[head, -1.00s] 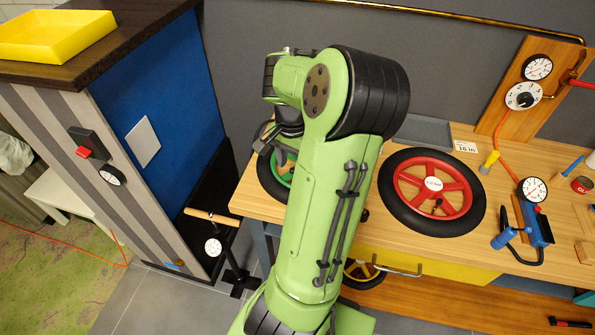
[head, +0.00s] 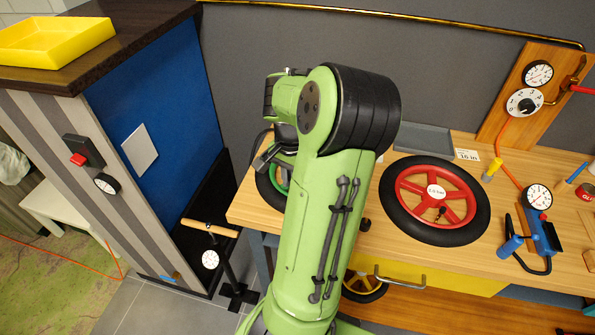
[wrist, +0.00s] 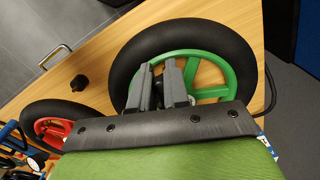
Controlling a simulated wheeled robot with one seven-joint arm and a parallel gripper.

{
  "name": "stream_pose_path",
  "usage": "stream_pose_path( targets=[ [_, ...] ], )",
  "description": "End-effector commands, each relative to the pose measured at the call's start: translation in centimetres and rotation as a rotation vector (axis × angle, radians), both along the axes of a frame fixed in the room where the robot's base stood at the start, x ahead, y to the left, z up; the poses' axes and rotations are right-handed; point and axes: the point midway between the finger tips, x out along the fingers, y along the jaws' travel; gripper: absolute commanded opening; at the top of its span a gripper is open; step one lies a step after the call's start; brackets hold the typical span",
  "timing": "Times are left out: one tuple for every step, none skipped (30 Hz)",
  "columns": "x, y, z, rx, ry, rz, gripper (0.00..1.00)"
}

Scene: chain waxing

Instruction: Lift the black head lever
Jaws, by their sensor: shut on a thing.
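A green-spoked wheel with a black tyre (wrist: 205,40) lies on the wooden bench. In the head view the wheel (head: 264,190) is mostly hidden behind my arm. My gripper (wrist: 163,72) is over the wheel's left spokes in the wrist view, its grey fingers close together. A small dark part, apparently the black head lever (wrist: 158,92), shows between the fingers, which are shut on it. Its shape and how far it is raised are hidden. In the head view my fingertips are hidden by the arm.
A red-spoked wheel (head: 435,200) lies right of my arm on the bench, with a gauge pump (head: 538,218) beyond it. A black knob (wrist: 79,83) stands near the bench edge. A floor pump with a wooden handle (head: 210,228) stands left of the bench.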

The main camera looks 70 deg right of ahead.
Motion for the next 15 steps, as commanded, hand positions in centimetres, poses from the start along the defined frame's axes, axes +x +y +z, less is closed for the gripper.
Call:
stream_pose_path(
  targets=[
    [0.0,0.0,0.2,-0.001,0.000,0.000,0.06],
    [0.0,-0.1,0.3,-0.001,0.000,0.000,0.06],
    [0.0,-0.1,0.5,-0.001,0.000,0.000,0.06],
    [0.0,-0.1,0.7,-0.001,0.000,-0.001,0.07],
    [0.0,-0.1,0.8,-0.002,0.000,-0.001,0.07],
    [0.0,-0.2,1.0,-0.002,0.000,-0.001,0.07],
    [0.0,-0.2,1.2,-0.002,0.000,0.000,0.07],
    [0.0,-0.2,1.3,-0.002,0.000,0.000,0.07],
    [0.0,-0.2,1.5,-0.002,0.000,0.000,0.07],
    [0.0,-0.3,1.7,-0.002,0.000,0.000,0.07],
    [0.0,-0.3,1.8,-0.002,0.000,0.000,0.07],
    [0.0,-0.3,1.9,-0.002,0.000,0.000,0.07],
    [0.0,-0.3,1.9,-0.002,0.000,0.000,0.07],
    [0.0,-0.3,1.9,-0.002,0.000,0.000,0.07],
    [0.0,-0.4,1.9,-0.002,-0.001,0.000,0.07]
  ],
)
